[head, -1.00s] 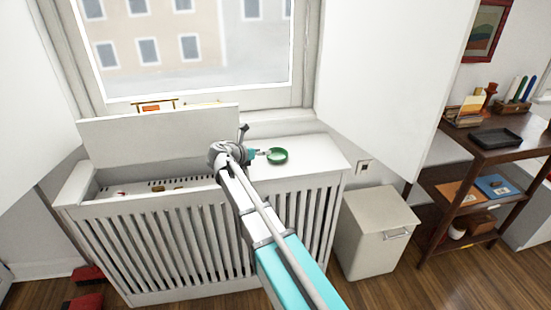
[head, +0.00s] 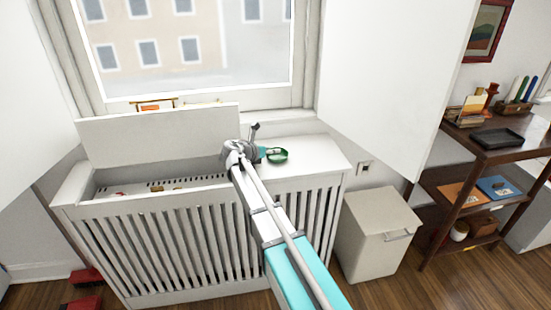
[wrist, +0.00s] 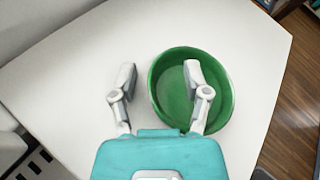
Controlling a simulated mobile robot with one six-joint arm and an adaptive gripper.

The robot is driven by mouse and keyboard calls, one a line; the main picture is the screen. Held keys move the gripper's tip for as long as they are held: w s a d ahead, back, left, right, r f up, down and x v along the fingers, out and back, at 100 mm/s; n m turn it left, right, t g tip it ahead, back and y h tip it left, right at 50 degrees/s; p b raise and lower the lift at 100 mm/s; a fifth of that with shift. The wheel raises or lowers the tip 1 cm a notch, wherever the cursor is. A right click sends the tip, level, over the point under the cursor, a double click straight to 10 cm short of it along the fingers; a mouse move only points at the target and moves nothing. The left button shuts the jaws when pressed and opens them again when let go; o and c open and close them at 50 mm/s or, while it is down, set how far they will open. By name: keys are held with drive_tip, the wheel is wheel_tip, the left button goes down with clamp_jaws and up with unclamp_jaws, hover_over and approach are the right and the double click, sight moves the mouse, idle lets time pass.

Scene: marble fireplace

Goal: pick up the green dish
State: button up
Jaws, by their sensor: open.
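The green dish (head: 278,155) sits on the white top of the radiator cover, right of the open lid. In the wrist view the dish (wrist: 222,116) is round and shallow with a raised rim. My gripper (head: 268,153) is at the dish's left side in the head view. In the wrist view my gripper (wrist: 160,78) is open, with one finger over the inside of the dish and the other outside, left of its rim. The near rim is partly hidden by the right finger. I cannot tell how far the fingertips are above the top.
The radiator cover's white top (head: 312,150) is clear right of the dish. The raised lid (head: 160,136) and open compartment lie left. A white bin (head: 375,235) stands right of the cover, and a dark wooden shelf (head: 490,150) stands farther right.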

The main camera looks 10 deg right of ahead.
drive_tip(key=shift+c, duration=0.3)
clamp_jaws()
drive_tip(key=shift+r, duration=0.1)
idle(0.5)
wheel_tip(320, 180, up, 3)
drive_tip(key=p, duration=0.3)
drive_tip(key=shift+f, duration=0.2)
drive_tip(key=s+a+r+p, duration=0.5)
drive_tip(key=s+r+p, duration=0.5)
drive_tip(key=s, duration=0.3)
drive_tip(key=shift+a, duration=0.15)
drive_tip(key=shift+r, duration=0.15)
wheel_tip(320, 180, up, 14)
drive_tip(key=p, duration=1.4)
